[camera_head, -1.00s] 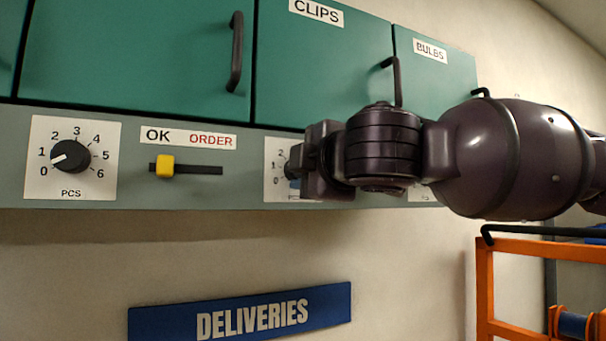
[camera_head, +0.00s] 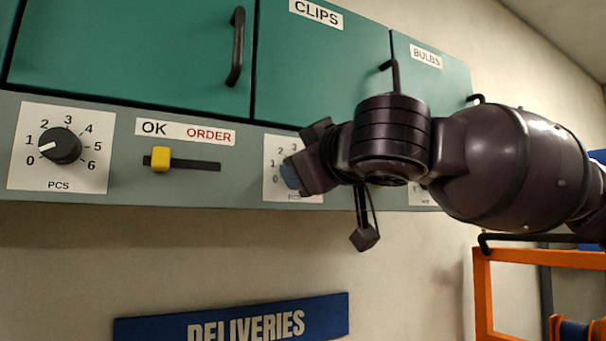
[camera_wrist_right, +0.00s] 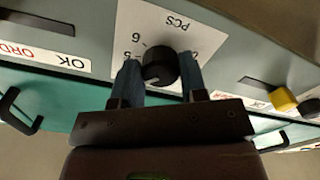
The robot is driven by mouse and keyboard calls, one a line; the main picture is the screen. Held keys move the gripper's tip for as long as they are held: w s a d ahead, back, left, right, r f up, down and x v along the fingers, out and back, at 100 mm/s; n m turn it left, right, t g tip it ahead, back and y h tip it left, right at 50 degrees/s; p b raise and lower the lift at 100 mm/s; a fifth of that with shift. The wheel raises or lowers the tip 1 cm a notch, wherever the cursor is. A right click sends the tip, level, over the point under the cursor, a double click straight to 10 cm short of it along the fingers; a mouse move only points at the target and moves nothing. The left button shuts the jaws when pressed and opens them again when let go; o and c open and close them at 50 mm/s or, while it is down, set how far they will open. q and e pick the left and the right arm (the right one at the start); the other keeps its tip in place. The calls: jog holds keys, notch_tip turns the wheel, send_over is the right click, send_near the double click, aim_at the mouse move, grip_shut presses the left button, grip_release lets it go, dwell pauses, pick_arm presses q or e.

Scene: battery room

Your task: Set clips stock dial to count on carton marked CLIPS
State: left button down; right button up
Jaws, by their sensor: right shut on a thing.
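That view shows the plate (camera_wrist_right: 190,38) turned over, with PCS and the numbers 5 and 6 visible. I cannot read the knob's setting. No carton marked CLIPS is in view. My left gripper is not in view.
A door marked BULBS (camera_head: 435,80), a DELIVERIES sign (camera_head: 235,318) and an orange rack (camera_head: 484,290) are nearby.

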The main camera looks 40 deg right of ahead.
jog(key=shift+a+m+b, duration=0.1)
jog(key=shift+m+b, duration=0.65)
jog(key=shift+m, duration=2.85)
jog(key=o, duration=0.9)
